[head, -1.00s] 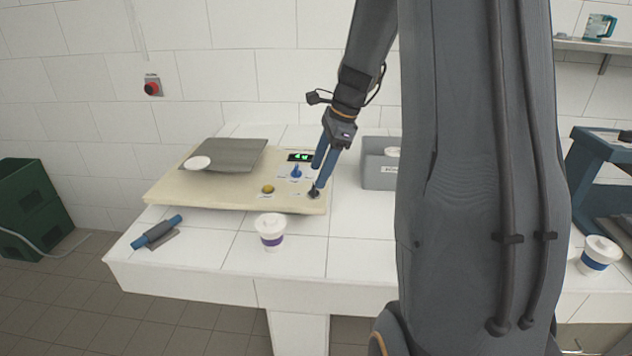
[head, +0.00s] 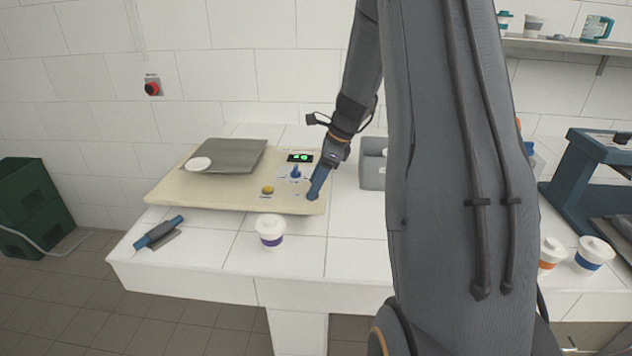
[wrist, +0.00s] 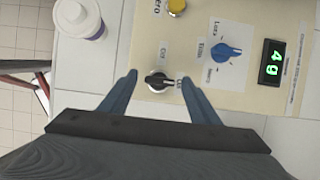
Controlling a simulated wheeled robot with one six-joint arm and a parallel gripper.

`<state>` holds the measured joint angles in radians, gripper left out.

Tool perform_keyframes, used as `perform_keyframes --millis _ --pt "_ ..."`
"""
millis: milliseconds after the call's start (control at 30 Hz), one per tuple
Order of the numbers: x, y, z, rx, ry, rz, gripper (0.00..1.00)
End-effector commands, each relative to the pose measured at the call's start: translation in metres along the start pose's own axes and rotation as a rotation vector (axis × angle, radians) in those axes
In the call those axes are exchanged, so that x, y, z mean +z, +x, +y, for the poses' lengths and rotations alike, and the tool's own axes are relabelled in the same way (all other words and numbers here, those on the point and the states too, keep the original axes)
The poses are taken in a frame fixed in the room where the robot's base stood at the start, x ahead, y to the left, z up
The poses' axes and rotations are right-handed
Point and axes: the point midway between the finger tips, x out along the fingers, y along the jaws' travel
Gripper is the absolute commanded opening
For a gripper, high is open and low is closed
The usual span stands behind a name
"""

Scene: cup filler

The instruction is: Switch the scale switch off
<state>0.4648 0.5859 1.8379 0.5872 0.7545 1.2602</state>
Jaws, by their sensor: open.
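The scale (head: 226,191) is a cream panel on the white table, with a grey weighing plate. Its switch, a small black knob (wrist: 159,82), sits near the panel's edge in the wrist view; its bar lies roughly across the picture. The labels by it are too small to read surely. My gripper (wrist: 158,79) is open, with one blue finger on each side of the knob; I cannot tell whether either touches it. In the head view my gripper (head: 316,188) hides the knob. The display (wrist: 271,62) is lit with green characters.
A blue dial (wrist: 226,51) and a yellow button (wrist: 177,6) are close by on the panel. A lidded white cup (head: 270,230) stands in front of the scale. A grey box (head: 372,163) is right of it. A blue-handled tool (head: 158,231) lies at left.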

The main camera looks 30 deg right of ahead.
Motion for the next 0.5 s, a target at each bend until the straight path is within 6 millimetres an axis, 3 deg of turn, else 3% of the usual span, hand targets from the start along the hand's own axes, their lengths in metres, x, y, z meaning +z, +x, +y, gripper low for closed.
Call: perform_keyframes --millis 133,367,500 --pt "0.0000 0.0000 0.0001 0.000 0.000 0.000 0.56" --pt "-0.0001 -0.0002 0.0001 0.000 -0.001 0.000 0.17" --pt "-0.0001 -0.0003 0.0000 0.001 -0.003 0.000 0.15"
